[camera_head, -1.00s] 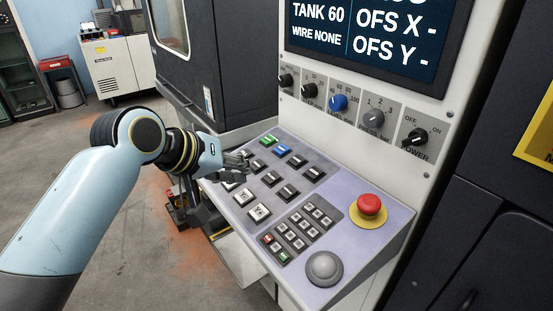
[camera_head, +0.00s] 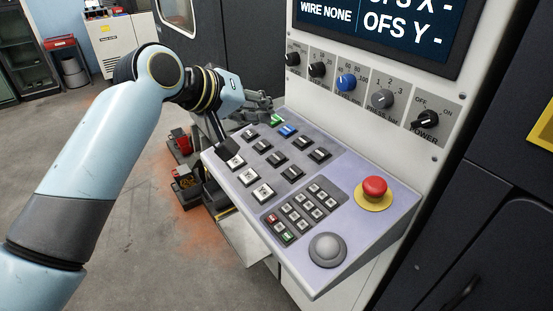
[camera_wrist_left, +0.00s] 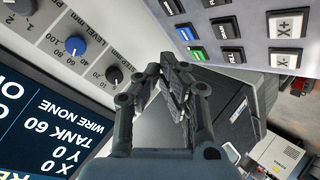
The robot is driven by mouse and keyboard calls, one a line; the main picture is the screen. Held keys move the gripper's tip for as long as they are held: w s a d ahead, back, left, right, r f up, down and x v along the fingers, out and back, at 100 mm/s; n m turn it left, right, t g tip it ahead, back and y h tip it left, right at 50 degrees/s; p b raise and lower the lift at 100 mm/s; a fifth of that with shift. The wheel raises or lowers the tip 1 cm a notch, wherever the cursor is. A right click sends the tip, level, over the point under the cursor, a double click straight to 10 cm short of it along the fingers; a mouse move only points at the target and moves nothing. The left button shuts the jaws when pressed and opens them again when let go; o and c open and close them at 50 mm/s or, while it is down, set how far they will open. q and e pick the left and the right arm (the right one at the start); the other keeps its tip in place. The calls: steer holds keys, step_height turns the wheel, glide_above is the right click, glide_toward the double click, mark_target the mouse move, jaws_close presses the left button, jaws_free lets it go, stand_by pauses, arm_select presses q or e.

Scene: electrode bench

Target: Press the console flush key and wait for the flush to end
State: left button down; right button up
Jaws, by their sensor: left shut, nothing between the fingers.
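The console panel (camera_head: 335,165) slopes below the screen and carries several dark keys, a green key (camera_head: 277,119) and a blue key (camera_head: 287,130). In the left wrist view the green key (camera_wrist_left: 198,53) and blue key (camera_wrist_left: 186,34) show at the top. I cannot read which key is the flush key. My left gripper (camera_head: 267,102) is shut and empty, at the panel's far left corner close to the green key. In the wrist view its fingertips (camera_wrist_left: 178,68) show just below the green key; I cannot tell whether they touch it. My right gripper is not in view.
The screen (camera_head: 380,25) reads WIRE NONE; in the wrist view, TANK 60 also shows. A row of knobs, one blue (camera_head: 346,82), sits above the panel. A red stop button (camera_head: 374,187), a keypad (camera_head: 300,213) and a grey round knob (camera_head: 327,249) lie nearer.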

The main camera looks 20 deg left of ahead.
arm_select(q)
steer(key=b, duration=0.6)
glide_above(270, 158)
step_height(270, 158, down, 6)
steer(key=shift+s+a+f, duration=0.1)
steer(key=shift+s+f, duration=0.05)
steer(key=shift+f+b, duration=0.45)
steer(key=shift+f, duration=0.25)
stand_by(0.3)
steer(key=shift+w+f, duration=0.2)
steer(key=shift+f, duration=0.2)
steer(key=shift+d+f, duration=0.2)
steer(key=shift+f, duration=0.2)
stand_by(0.7)
steer(key=shift+a+r+p, duration=0.1)
steer(key=shift+r+p, duration=0.7)
steer(key=shift+p, duration=0.35)
